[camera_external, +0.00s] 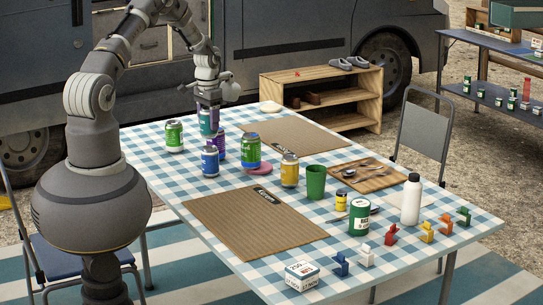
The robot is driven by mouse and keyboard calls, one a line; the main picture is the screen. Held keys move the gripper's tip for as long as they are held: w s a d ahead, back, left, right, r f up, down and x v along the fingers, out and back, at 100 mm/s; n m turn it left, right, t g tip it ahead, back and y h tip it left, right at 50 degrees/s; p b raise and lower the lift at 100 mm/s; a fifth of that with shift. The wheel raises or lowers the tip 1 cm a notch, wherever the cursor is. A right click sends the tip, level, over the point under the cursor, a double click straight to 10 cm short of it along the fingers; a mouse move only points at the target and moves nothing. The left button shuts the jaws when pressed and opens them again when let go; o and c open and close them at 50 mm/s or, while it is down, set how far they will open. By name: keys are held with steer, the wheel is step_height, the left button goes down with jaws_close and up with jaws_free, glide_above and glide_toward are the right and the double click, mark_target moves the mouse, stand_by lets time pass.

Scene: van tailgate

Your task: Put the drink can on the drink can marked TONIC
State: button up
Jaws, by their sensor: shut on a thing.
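My gripper (208,103) points down at the far left part of the table and is shut on a teal drink can (206,124). Whether this can is clear of the table is hard to tell. Near it stand a green and white can (174,136), a purple can (219,146), a blue-purple can (210,162), a green and blue can (250,152) and, further right, a yellow can (289,171). All of these stand upright. The lettering is too small to read, so I cannot tell which is marked TONIC.
The checked table (180,190) also bears two brown mats, a green cup (316,182), a wooden tray (385,178), a green tin (359,218), a white bottle (411,200) and several small coloured figures.

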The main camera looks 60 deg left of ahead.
mark_target(209, 130)
step_height(209, 130, down, 4)
steer(key=shift+r+b, duration=0.15)
steer(key=shift+b, duration=0.55)
steer(key=shift+r, duration=0.15)
steer(key=o, duration=1)
step_height(209, 130, up, 12)
steer(key=p, duration=0.3)
steer(key=shift+p, duration=0.3)
steer(key=shift+w, duration=0.1)
